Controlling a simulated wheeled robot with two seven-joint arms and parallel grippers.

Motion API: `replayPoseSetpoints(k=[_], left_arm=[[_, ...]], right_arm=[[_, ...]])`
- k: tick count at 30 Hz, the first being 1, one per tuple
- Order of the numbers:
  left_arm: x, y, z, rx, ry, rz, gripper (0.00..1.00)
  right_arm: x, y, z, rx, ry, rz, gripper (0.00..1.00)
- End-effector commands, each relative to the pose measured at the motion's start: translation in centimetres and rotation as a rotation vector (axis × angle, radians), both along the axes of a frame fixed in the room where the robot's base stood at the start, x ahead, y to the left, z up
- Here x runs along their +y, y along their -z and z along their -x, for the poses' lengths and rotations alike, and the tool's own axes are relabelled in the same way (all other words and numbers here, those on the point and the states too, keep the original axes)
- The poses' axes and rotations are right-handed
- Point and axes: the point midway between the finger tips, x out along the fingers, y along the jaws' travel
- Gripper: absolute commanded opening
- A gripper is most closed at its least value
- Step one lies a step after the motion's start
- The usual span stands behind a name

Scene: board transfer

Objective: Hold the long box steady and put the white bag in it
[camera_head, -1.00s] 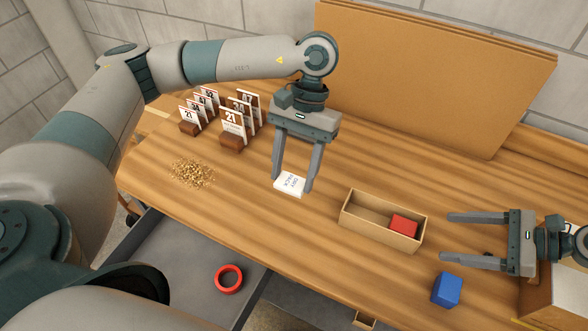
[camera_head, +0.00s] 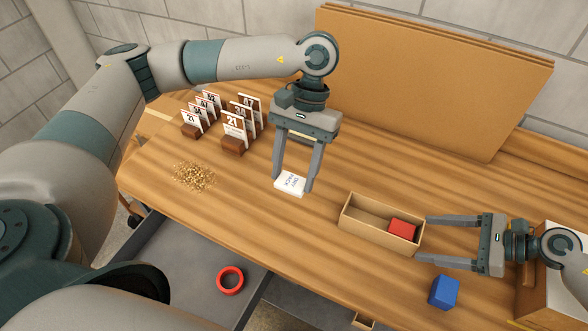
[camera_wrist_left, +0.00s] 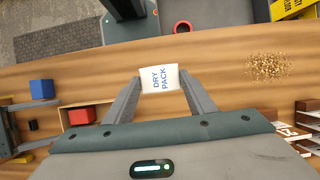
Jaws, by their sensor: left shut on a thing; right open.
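The white bag (camera_head: 290,184), printed "DRY PACK", is between the fingers of my left gripper (camera_head: 292,184), which is shut on it at the table surface. The bag also shows in the left wrist view (camera_wrist_left: 159,79), with a finger against each side. The long box (camera_head: 352,224) is an open tan box to the right of the bag, with a red block (camera_head: 402,229) inside its right end. My right gripper (camera_head: 427,240) is open, with its fingers pointing left at the box's right end. I cannot tell whether the fingers touch the box.
A blue block (camera_head: 443,292) lies in front of my right gripper. Numbered cards in brown stands (camera_head: 234,138) and a pile of grains (camera_head: 193,176) are at the left. A red ring (camera_head: 230,280) lies in the open drawer (camera_head: 185,265). A brown board (camera_head: 430,80) stands behind.

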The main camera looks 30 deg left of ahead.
Motion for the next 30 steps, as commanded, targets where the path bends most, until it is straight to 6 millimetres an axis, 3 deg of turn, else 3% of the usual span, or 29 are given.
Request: replayPoseSetpoints(k=[3,12,27,30], left_arm=[[0.0,-0.7,0.0,0.0,0.0,0.0,0.29],[0.0,0.9,0.0,0.0,0.0,0.0,0.29],[0.0,1.1,0.0,0.0,0.0,0.0,0.29],[0.0,1.1,0.0,0.0,0.0,0.0,0.29]], right_arm=[[1.4,0.6,0.0,0.001,-0.001,-0.002,0.72],[3.9,2.5,0.0,-0.002,-0.001,-0.001,0.72],[4.6,2.8,0.0,-0.001,0.001,0.0,0.72],[4.6,2.8,0.0,-0.001,0.001,0.0,0.5]])
